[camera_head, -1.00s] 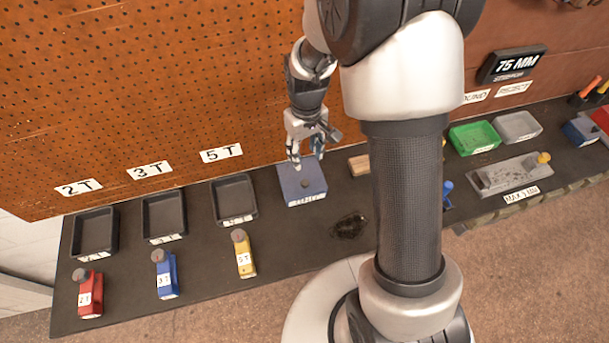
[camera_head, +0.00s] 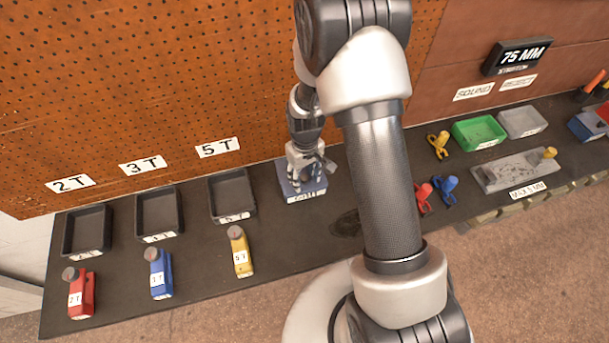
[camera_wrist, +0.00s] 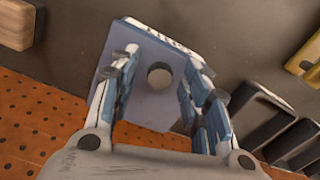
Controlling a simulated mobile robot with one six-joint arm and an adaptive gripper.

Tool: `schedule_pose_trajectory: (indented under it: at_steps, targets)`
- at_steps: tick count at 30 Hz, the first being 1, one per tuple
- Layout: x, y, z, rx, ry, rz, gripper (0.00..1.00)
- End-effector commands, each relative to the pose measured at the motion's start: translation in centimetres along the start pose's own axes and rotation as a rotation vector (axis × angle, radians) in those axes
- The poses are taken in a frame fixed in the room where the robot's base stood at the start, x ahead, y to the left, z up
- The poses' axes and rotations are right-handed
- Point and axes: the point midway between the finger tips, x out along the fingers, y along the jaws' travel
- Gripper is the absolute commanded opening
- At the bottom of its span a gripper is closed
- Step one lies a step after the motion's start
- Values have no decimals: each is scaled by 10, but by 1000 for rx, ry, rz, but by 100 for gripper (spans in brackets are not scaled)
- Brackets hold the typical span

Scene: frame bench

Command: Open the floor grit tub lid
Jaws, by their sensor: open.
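The grit tub is a blue-grey box (camera_head: 290,184) with a white label on its front, on the bench against the pegboard. In the wrist view its flat lid (camera_wrist: 140,95) fills the middle, with a round grey knob (camera_wrist: 159,75) on it. My gripper (camera_head: 306,180) is over the tub, pointing down. In the wrist view my gripper (camera_wrist: 156,80) is open, with a finger on each side of the knob and a gap on both sides. The lid looks closed. The label (camera_wrist: 165,32) is partly cut off in the wrist view.
Black trays (camera_head: 232,197) stand left of the tub, with red, blue and yellow (camera_head: 239,252) tagged items in front. A dark patch (camera_head: 346,224) lies right of the tub. Green (camera_head: 478,132) and grey trays stand further right. The pegboard (camera_head: 120,90) rises close behind.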

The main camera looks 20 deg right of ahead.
Motion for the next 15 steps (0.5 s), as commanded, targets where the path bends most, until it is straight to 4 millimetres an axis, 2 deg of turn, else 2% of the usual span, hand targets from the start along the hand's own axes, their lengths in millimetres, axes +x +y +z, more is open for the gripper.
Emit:
schedule_pose_trajectory:
  at_steps: [3,15]
  targets:
    - [0,0,0,0,0,0,43]
    - [0,0,0,0,0,0,16]
